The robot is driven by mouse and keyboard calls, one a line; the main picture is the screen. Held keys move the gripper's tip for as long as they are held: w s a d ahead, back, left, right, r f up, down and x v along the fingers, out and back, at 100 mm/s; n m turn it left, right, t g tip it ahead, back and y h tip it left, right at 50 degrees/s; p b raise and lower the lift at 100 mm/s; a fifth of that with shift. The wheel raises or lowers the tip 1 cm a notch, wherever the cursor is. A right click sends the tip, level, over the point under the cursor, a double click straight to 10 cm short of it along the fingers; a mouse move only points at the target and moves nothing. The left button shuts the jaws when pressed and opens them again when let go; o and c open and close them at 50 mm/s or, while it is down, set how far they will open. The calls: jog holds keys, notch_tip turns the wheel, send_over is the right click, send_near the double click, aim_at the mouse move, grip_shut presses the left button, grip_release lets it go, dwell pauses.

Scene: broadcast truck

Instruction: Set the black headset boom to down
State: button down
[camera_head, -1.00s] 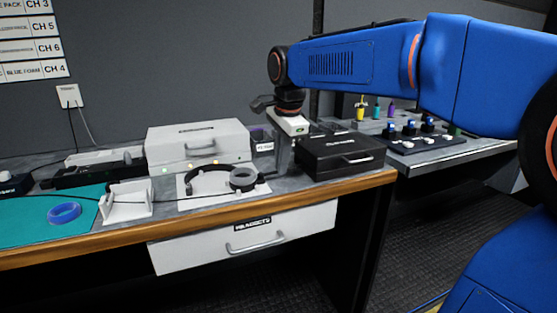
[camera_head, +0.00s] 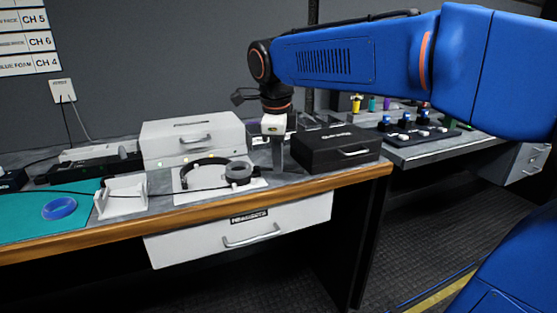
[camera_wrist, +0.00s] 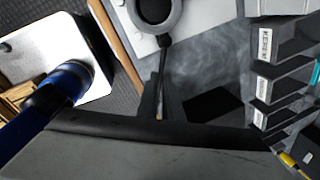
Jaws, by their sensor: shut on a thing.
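The black headset (camera_head: 203,163) lies on a white sheet (camera_head: 193,196) on the desk, its round grey ear cup (camera_head: 238,175) towards the right. In the wrist view the ear cup (camera_wrist: 155,8) is at the top, and the thin dark boom (camera_wrist: 164,58) runs from it down to my gripper (camera_wrist: 160,103). My gripper (camera_head: 278,166) points down at the right of the ear cup, low over the desk. It is shut on the boom's free end. The contact is small and partly hidden by the fingers.
A black case (camera_head: 337,150) stands close to the right of my gripper. A white case (camera_head: 193,140) stands behind the headset. The wooden desk edge (camera_head: 200,212) runs in front.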

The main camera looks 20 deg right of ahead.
dwell(0.4)
jog(key=c, duration=1.9)
grip_release()
jog(key=shift+a, duration=0.1)
jog(key=s+a+r, duration=0.1)
jog(key=s+r, duration=0.2)
jog(key=r, duration=1.4)
jog(key=shift+a, duration=0.2)
jog(key=s+d+f+n+t, duration=0.1)
jog(key=s+d+f+n, duration=0.2)
jog(key=s+f+n, duration=0.3)
jog(key=s+d+f+n+t, duration=0.1)
jog(key=s+d+f+n, duration=0.2)
jog(key=s+f+n, duration=0.4)
jog(key=s+d+f+n+y, duration=0.1)
jog(key=s+d+f+n, duration=0.2)
jog(key=f, duration=1.7)
jog(key=s+n, duration=0.3)
jog(key=n, duration=0.4)
jog(key=shift+s+t, duration=0.3)
jog(key=shift+t, duration=0.1)
